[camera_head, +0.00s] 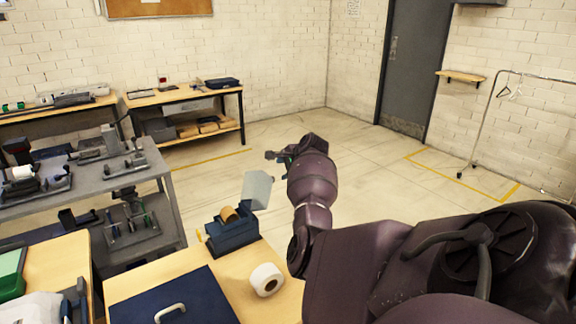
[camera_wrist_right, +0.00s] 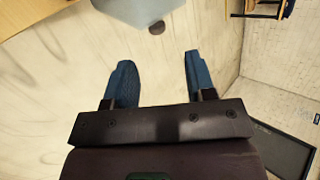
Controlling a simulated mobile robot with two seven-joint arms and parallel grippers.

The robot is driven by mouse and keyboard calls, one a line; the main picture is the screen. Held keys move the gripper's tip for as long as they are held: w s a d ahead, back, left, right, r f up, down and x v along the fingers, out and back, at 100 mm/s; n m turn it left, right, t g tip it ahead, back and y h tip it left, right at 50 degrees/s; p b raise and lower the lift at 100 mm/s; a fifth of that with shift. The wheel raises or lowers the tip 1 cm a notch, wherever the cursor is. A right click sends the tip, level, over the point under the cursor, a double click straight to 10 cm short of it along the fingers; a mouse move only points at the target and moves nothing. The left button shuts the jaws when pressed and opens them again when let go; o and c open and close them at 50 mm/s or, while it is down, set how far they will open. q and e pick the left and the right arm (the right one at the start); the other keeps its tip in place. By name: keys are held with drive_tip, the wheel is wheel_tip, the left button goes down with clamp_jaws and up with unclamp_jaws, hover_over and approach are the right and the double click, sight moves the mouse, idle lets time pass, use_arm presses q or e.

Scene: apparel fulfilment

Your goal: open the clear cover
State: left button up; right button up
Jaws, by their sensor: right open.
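The clear cover (camera_head: 257,190) is a pale, see-through panel standing tilted up at the right side of a dark blue dispenser (camera_head: 233,236). A tan roll (camera_head: 229,214) shows uncovered in the dispenser. My right gripper (camera_head: 277,156) is above and beyond the cover, apart from it, partly hidden by my own wrist. In the right wrist view its two blue fingers (camera_wrist_right: 159,72) are spread with nothing between them. A grey-blue panel, apparently the cover (camera_wrist_right: 137,8), shows at the top edge of that view, beyond the fingertips. My left gripper is out of view.
A white roll (camera_head: 267,280) stands on the wooden table (camera_head: 238,268) near the dispenser. A dark blue case (camera_head: 175,300) with a pale handle lies to its left. Grey shelves (camera_head: 155,165) with tools stand further left. The floor beyond my right gripper is clear.

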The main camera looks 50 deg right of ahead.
drive_tip(key=shift+v, duration=0.85)
